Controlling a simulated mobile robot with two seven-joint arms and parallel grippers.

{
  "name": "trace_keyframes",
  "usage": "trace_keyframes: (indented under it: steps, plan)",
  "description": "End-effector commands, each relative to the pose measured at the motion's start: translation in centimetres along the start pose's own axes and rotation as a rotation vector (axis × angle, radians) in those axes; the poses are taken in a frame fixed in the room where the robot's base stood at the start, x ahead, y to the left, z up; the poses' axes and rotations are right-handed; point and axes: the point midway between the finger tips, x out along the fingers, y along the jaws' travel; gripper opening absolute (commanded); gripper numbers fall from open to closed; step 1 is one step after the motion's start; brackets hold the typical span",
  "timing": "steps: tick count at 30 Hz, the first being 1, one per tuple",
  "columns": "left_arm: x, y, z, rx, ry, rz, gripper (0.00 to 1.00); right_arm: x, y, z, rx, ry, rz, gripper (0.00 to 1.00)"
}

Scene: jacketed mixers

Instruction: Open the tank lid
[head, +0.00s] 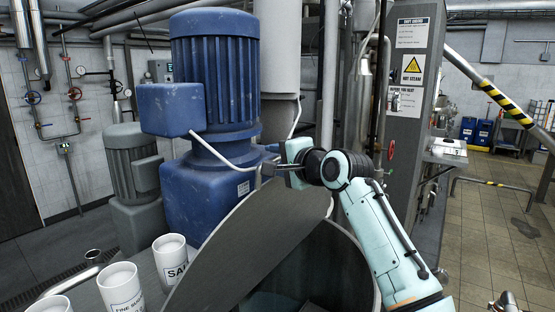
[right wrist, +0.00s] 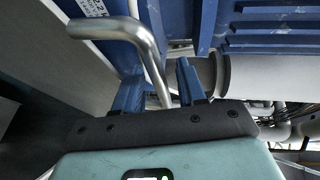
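The grey tank lid (head: 258,222) stands tilted up over the tank, and the dark tank opening (head: 335,262) shows beneath its right side. In the right wrist view, the lid's bent metal bar handle (right wrist: 155,58) runs down between the two blue fingers of my right gripper (right wrist: 160,88). Gaps show between the bar and the fingers, so the gripper looks open around the handle. In the head view my right gripper (head: 275,168) is at the lid's upper edge, and its fingertips are hard to make out. My left gripper is not in view.
A large blue motor (head: 215,75) stands just behind and left of the lid. White labelled canisters (head: 175,262) stand at the front left. A grey panel with warning signs (head: 412,70) rises behind my right arm. Open tiled floor lies at the right.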

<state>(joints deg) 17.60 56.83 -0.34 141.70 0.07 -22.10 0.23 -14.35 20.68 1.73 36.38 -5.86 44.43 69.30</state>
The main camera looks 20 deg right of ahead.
Motion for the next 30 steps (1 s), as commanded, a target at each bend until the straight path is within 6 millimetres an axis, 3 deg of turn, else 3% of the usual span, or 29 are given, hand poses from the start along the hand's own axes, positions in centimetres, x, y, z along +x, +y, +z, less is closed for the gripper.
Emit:
trace_keyframes:
  steps: [5,8,21,30]
  plan:
    - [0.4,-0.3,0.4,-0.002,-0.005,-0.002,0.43,-0.8,0.1,0.0,0.0,0.0,0.0,0.4]
    - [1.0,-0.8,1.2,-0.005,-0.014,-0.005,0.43,-2.3,0.2,0.0,0.0,0.0,0.001,0.4]
    - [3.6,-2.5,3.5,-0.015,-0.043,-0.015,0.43,-11.5,0.2,0.0,0.0,0.0,0.0,0.4]
    - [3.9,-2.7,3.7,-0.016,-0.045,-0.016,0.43,-13.4,0.0,0.1,0.0,-0.001,0.001,0.4]
